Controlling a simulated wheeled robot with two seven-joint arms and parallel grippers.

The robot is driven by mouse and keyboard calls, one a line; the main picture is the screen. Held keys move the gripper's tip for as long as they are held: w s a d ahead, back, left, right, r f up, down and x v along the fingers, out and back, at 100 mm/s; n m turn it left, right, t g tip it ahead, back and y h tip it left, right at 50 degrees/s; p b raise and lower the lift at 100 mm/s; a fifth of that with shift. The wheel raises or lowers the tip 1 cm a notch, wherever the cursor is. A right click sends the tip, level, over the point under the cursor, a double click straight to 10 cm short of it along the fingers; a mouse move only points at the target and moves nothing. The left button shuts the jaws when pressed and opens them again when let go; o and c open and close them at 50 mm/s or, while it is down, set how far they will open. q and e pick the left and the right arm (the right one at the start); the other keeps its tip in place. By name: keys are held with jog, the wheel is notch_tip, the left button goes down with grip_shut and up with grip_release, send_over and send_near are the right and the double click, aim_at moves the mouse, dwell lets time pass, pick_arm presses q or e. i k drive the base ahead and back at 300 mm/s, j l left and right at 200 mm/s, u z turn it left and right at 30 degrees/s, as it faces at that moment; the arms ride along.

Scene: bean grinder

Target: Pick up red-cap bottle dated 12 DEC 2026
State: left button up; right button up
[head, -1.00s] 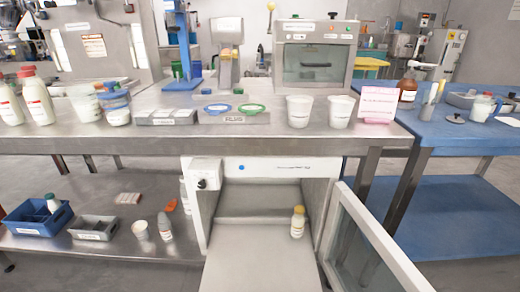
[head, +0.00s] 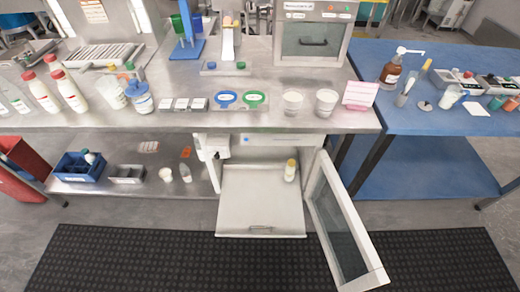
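Three white bottles with red caps stand upright close together on the left part of the steel table: a left one (head: 41,94), a right one (head: 68,93) and one behind (head: 54,64), partly hidden by the right one. Their labels are too small to read, so I cannot tell which is dated 12 DEC 2026. Neither of my grippers is in view.

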aim_at(40, 90)
jog(key=u, duration=1.55)
jog(key=i+j+z, duration=0.35)
jog(key=i+j, duration=0.35)
jog(key=i, duration=0.15)
jog(key=i+j+z, duration=0.4)
jog(key=i+j, duration=0.4)
jog(key=j, duration=0.15)
